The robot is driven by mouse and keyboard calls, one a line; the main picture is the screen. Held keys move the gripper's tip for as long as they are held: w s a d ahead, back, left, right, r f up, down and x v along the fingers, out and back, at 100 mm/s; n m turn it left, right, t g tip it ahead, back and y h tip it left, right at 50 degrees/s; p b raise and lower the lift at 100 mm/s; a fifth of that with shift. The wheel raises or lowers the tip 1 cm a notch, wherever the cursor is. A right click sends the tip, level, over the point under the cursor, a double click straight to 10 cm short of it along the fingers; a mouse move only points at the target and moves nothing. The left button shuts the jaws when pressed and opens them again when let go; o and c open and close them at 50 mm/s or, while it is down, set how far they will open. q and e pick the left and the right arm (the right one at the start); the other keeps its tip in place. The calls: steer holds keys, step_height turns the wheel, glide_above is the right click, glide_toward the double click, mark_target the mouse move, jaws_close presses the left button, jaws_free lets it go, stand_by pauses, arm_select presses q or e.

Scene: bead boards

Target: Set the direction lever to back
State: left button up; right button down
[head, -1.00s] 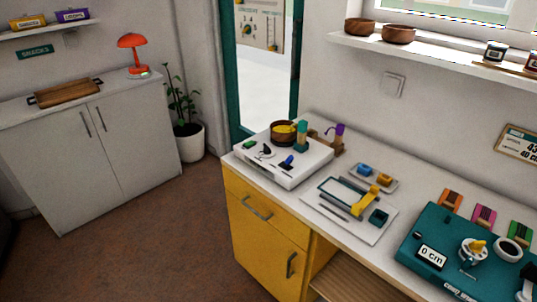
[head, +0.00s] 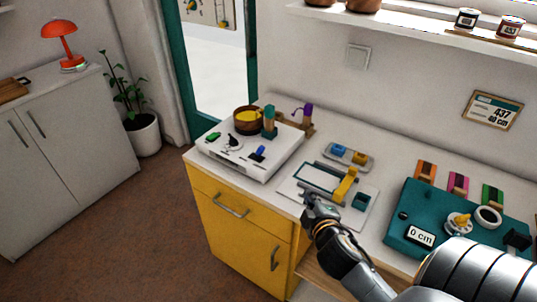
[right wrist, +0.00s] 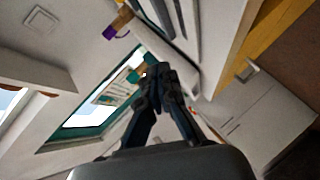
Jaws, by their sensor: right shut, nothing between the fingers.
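The teal device (head: 396,236) with a "0 cm" display stands on the counter at right. It carries a yellow-topped knob (head: 459,221), a small black knob (head: 403,216) and a black part (head: 516,240) at its right side. A white box (head: 270,166) at the counter's left end carries a blue lever-like piece (head: 258,153), a green piece (head: 213,136) and a black dial (head: 232,141). I cannot tell which part is the direction lever.
A flat tray (head: 290,188) with a yellow arm (head: 345,183) lies between the white box and the device. Behind it is a small tray (head: 357,164) with blue and yellow pieces. Orange, pink and green cards (head: 458,184) stand behind the device. My right forearm covers the device's front right.

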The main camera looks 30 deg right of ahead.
steer(key=w+d+r+n+t+y, duration=0.1)
steer(key=w+r+n+t+y, duration=0.3)
steer(key=n, duration=0.6)
steer(key=w+d+r+n+t+y, duration=0.1)
steer(key=w+r+n+t+y, duration=0.25)
steer(key=r+n, duration=0.4)
steer(key=s+d+f+n+g+y, duration=0.1)
steer(key=d+f+n+g+y, duration=0.2)
steer(key=f+n+g, duration=0.4)
steer(key=f+n+y, duration=0.1)
steer(key=n, duration=0.7)
steer(key=shift+d+f, duration=0.3)
steer(key=shift+f, duration=0.05)
steer(key=p, duration=0.2)
glide_toward(259, 152)
steer(key=f, duration=0.1)
steer(key=w+f, duration=0.1)
steer(key=f, duration=0.1)
steer(key=w+f, duration=0.1)
steer(key=f, duration=0.1)
steer(key=shift+d, duration=0.15)
steer(key=shift+w+a+r+p, duration=0.25)
steer(key=shift+w+r+p, duration=0.05)
steer(key=shift+w, duration=0.25)
steer(key=shift+w+a+r+p, duration=0.2)
steer(key=shift+w+r+p, duration=0.1)
steer(key=shift+w, duration=0.25)
steer(key=shift+w+a+r, duration=0.15)
steer(key=shift+w+a, duration=0.1)
steer(key=shift+w, duration=0.3)
